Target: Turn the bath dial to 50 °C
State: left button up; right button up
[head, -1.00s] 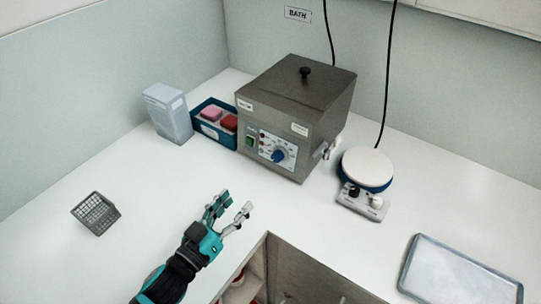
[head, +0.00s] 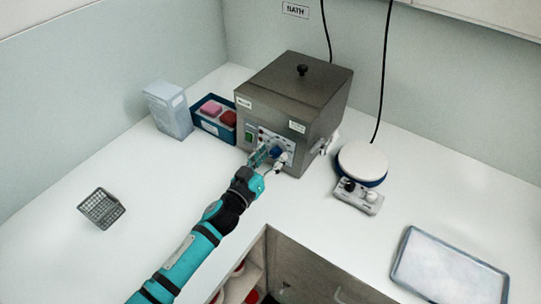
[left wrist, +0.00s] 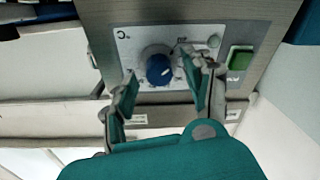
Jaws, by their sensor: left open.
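The bath (head: 300,90) is a steel box with a dark lid and black knob, standing at the back of the counter. Its blue dial (left wrist: 159,69) sits on a pale scale plate (left wrist: 128,44) in the left wrist view; it also shows in the head view (head: 278,152), partly covered by my fingers. The dial's white mark is visible, but the scale numbers are too small to read. My left gripper (head: 270,158) is open at the bath's front, its fingers on either side of the dial in the left wrist view (left wrist: 160,88). I cannot tell whether they touch it. My right gripper is not in view.
A green switch (left wrist: 240,58) is beside the dial plate. A blue bin (head: 205,128) with pink and red items and a pale box (head: 168,110) stand left of the bath. A hotplate (head: 362,162) and a tray (head: 450,270) are to the right. A wire basket (head: 101,208) is at left.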

pick_arm(q)
jog(key=shift+c, duration=0.4)
grip_shut()
jog(key=shift+m, duration=0.4)
jog(key=m, duration=0.4)
jog(key=shift+h, duration=0.4)
jog(key=m+g, duration=0.1)
jog(key=m, duration=0.4)
jog(key=shift+h+p, duration=0.3)
jog(key=shift+p, duration=0.1)
jog(key=m+g+p, duration=0.1)
jog(key=m, duration=0.4)
jog(key=shift+r, duration=0.1)
jog(key=shift+m+g+p, duration=0.4)
jog(key=shift+m+p, duration=0.15)
jog(key=shift+m, duration=1.85)
